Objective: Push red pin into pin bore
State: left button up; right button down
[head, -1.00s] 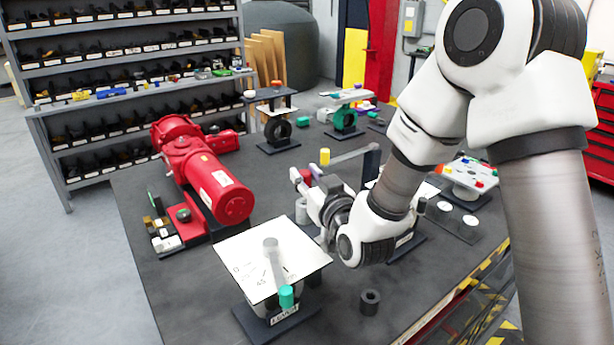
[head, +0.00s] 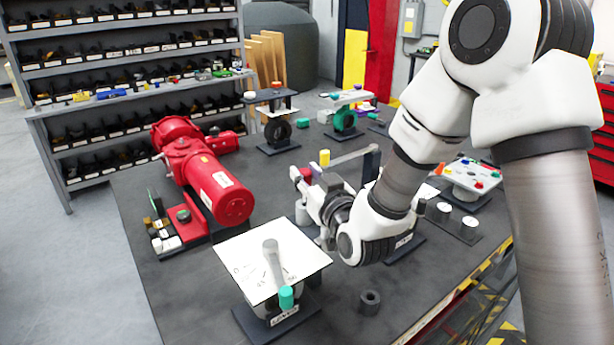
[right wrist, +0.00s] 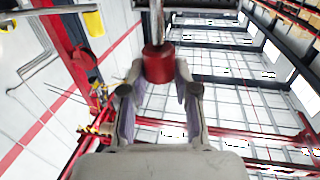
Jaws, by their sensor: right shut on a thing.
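The red pin (right wrist: 158,62) sits between the fingertips of my right gripper (right wrist: 155,80) in the right wrist view. The fingers are shut on its red head, and a grey metal shaft (right wrist: 157,20) extends beyond it. In the head view my right gripper (head: 307,188) is low over the middle of the table, beside a grey lever arm with a yellow knob (head: 324,158). A small red patch of the pin (head: 306,173) shows by the fingers. The pin bore is hidden, so I cannot tell how deep the pin is. My left gripper is not in view.
A red actuator (head: 215,185) lies on the dark table to the left. A white dial plate with a lever (head: 245,255) stands in front, near a loose dark ring (head: 370,302). A white board with coloured pegs (head: 470,178) is at the right.

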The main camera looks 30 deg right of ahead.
aim_at(307, 174)
jog(key=shift+b, duration=0.4)
dwell(1.3)
jog(key=shift+f+b, duration=0.75)
jog(key=shift+f, duration=0.1)
jog(key=c, duration=0.8)
grip_release()
notch_tip(307, 174, up, 10)
jog(key=shift+r, duration=0.1)
jog(key=shift+w, duration=0.1)
